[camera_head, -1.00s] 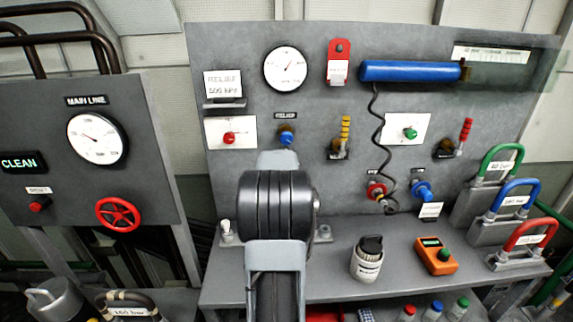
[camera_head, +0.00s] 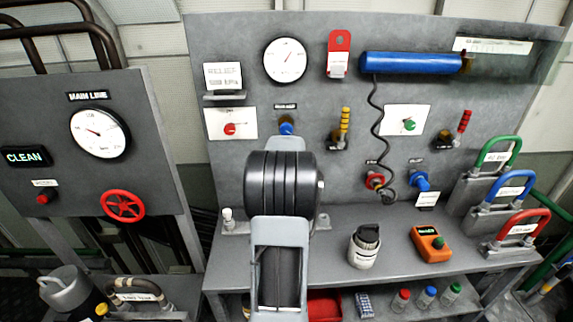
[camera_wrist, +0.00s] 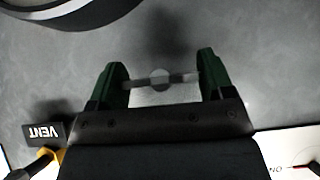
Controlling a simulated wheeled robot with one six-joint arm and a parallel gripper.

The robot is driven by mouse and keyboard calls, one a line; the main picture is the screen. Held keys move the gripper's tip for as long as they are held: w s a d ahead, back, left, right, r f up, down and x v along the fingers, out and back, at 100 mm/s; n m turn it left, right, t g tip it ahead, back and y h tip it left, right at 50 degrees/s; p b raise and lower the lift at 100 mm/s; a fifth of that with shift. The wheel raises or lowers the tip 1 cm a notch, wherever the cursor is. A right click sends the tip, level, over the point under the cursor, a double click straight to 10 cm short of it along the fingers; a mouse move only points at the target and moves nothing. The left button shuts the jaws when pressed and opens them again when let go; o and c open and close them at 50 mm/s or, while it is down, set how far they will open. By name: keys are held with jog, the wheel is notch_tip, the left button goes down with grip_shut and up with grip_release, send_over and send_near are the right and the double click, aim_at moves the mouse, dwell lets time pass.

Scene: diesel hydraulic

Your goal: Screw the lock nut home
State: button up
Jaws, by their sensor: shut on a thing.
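The lock nut (camera_wrist: 160,80) shows in the wrist view as a small grey round piece with a thin bar on each side, in front of the grey panel. My gripper (camera_wrist: 161,82) has its two dark green fingers at the ends of the bar and is shut on it. How far the nut sits along its thread cannot be told. In the head view my arm hides the gripper and the nut. A blue knob (camera_head: 286,128) shows just above my arm there, under a small black label.
A VENT label (camera_wrist: 40,132) and a yellow part (camera_wrist: 42,160) are at the wrist view's lower left. A yellow striped lever (camera_head: 345,120) and a card with a red button (camera_head: 230,128) flank my arm. A white canister (camera_head: 364,247) and orange box (camera_head: 430,243) stand on the bench.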

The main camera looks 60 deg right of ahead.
jog(key=shift+a, duration=0.1)
jog(key=o, duration=0.9)
jog(key=b+v, duration=0.3)
jog(key=v, duration=1)
jog(key=shift+s+a+r, duration=0.2)
jog(key=shift+s, duration=0.05)
